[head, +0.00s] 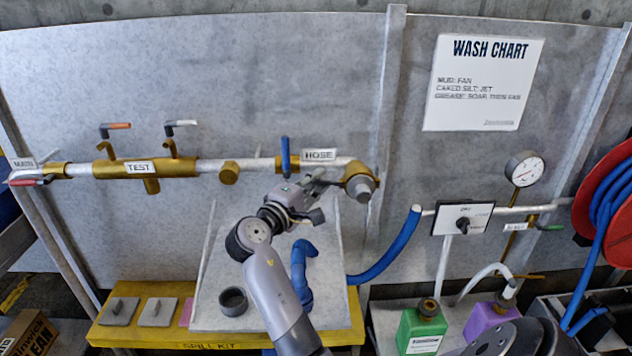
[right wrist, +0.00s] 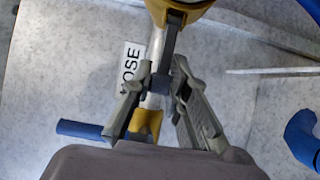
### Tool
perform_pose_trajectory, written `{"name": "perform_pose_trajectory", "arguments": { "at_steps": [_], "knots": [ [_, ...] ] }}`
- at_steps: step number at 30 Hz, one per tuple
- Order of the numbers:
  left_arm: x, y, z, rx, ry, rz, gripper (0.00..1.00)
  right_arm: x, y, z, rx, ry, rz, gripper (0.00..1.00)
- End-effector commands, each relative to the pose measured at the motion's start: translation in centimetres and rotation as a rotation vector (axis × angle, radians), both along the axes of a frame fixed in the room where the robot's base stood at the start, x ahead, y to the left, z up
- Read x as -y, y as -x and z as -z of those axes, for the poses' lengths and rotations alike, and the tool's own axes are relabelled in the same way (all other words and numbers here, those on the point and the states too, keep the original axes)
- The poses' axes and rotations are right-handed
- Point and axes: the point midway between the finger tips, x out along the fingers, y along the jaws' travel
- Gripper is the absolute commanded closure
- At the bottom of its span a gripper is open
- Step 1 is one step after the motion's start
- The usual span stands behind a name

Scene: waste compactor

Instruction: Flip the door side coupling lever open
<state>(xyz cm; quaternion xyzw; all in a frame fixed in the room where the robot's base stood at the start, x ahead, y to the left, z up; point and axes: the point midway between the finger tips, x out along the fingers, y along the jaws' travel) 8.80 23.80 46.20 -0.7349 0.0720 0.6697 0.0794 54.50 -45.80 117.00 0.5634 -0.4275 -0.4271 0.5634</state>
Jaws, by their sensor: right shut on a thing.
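The brass coupling (head: 360,180) sits at the right end of the pipe, beside the HOSE label (head: 319,155), with a grey end facing out. It also shows at the top of the right wrist view (right wrist: 178,10). A dark grey coupling lever (right wrist: 170,42) runs from it down between my fingers. My right gripper (head: 320,183) is at the left of the coupling. In the right wrist view its fingers (right wrist: 160,82) are shut on this lever. In the head view my gripper mostly hides the lever. My left gripper is out of view.
A blue-handled valve (head: 285,157) stands on the pipe just left of my gripper; its handle also shows in the right wrist view (right wrist: 80,130). A blue hose (head: 390,255) hangs below right. A yellow shelf (head: 130,333) runs under the pipe.

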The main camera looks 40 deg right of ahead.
Motion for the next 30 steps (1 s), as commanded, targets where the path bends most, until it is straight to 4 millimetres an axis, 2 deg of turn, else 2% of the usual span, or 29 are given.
{"name": "perform_pose_trajectory", "arguments": {
  "at_steps": [4,11,21,30],
  "knots": [
    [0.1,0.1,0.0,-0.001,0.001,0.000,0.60,0.0,0.0,0.1,-0.002,-0.002,0.000,1.00],
    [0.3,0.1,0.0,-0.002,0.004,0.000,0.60,0.0,0.0,0.1,-0.002,-0.002,-0.001,1.00],
    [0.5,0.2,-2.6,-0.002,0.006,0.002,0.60,-0.7,0.9,-0.1,-0.006,-0.002,-0.188,1.00],
    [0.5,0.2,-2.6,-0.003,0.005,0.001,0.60,-0.9,0.9,0.2,-0.002,-0.003,-0.221,1.00]
  ]
}}
